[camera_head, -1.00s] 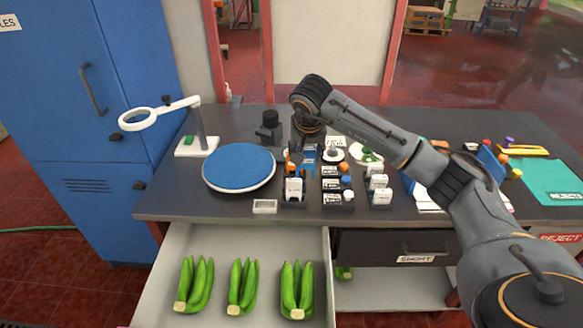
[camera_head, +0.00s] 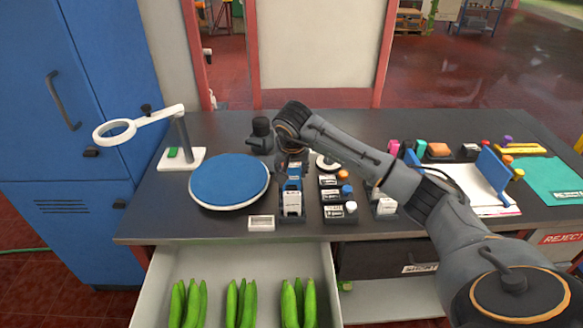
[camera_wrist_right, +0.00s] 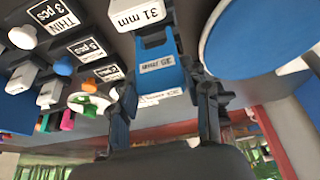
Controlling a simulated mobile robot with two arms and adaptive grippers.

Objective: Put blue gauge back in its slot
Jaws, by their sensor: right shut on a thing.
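The blue gauge (camera_head: 293,183) is in the dark gauge holder's row, right behind a white gauge (camera_head: 292,205) near the table's front. In the right wrist view the blue gauge (camera_wrist_right: 160,68) has a white millimetre label and sits between my fingers, close to the white gauge marked 31 mm (camera_wrist_right: 141,14). My right gripper (camera_wrist_right: 165,112) is shut on the blue gauge; in the head view the gripper (camera_head: 292,164) reaches down from behind and is partly hidden by its wrist. How deep the gauge sits in its slot cannot be told. My left gripper is not in view.
A round blue-topped plate (camera_head: 229,181) is left of the holder, with a white ring lamp (camera_head: 181,158) beyond it. Labelled blocks with coloured knobs (camera_head: 338,195) stand close on the right. An open drawer (camera_head: 217,262) with green bananas is below the front edge.

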